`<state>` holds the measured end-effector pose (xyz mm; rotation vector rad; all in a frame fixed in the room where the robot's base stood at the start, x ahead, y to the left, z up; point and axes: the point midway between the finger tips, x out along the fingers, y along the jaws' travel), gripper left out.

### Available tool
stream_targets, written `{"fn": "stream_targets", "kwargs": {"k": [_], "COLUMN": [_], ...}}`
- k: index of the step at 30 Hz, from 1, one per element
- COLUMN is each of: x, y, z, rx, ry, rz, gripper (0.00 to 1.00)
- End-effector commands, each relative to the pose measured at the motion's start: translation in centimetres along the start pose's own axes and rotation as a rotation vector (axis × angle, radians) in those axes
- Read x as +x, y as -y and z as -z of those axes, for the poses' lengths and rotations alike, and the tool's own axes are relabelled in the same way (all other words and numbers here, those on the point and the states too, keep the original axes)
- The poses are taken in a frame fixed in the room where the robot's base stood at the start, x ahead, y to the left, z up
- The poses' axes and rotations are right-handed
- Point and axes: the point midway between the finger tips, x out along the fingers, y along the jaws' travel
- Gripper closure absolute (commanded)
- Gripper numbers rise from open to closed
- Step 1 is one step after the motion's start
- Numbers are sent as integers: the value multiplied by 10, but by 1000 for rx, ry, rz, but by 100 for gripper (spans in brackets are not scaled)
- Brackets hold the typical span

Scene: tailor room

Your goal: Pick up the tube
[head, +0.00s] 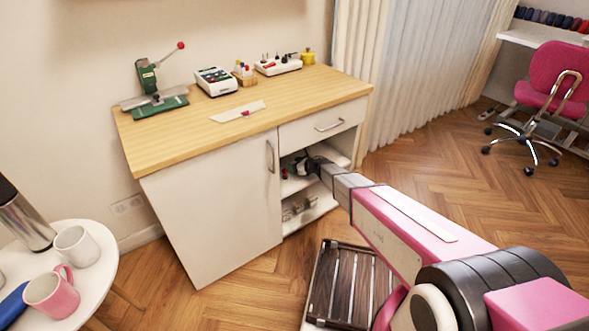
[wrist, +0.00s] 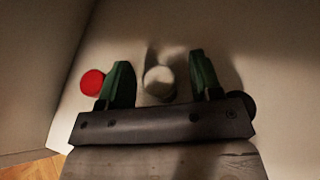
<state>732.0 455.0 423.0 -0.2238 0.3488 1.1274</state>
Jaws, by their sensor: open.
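My gripper (wrist: 159,66) is open, its two green fingers apart, inside the cabinet's open shelf space. Between the fingers in the wrist view is a pale round-topped thing (wrist: 160,82), seen end-on; it may be the tube, but I cannot tell for sure. A red round-topped thing (wrist: 92,82) stands just outside the left finger. A dark round thing (wrist: 243,101) is partly hidden beyond the right finger. In the head view my gripper (head: 306,163) reaches onto the upper shelf and hides most of what stands there; a small red thing (head: 284,174) shows left of it.
The wooden-topped cabinet (head: 215,217) has a closed door left of the opening and a drawer (head: 322,126) above it. A lower shelf (head: 318,208) holds small items. A slatted dark crate (head: 345,285) stands on the floor below my arm. A side wall (wrist: 40,70) is close at left.

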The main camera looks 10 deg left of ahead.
Motion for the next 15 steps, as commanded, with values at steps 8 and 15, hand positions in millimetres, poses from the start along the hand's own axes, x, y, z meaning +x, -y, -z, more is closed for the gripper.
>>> {"fn": "stream_targets", "kwargs": {"k": [8, 15], "x": [0, -1], "y": [0, 0], "z": [0, 0], "rx": [0, 0], "ry": [0, 0], "rz": [0, 0], "gripper": [74, 94]}}
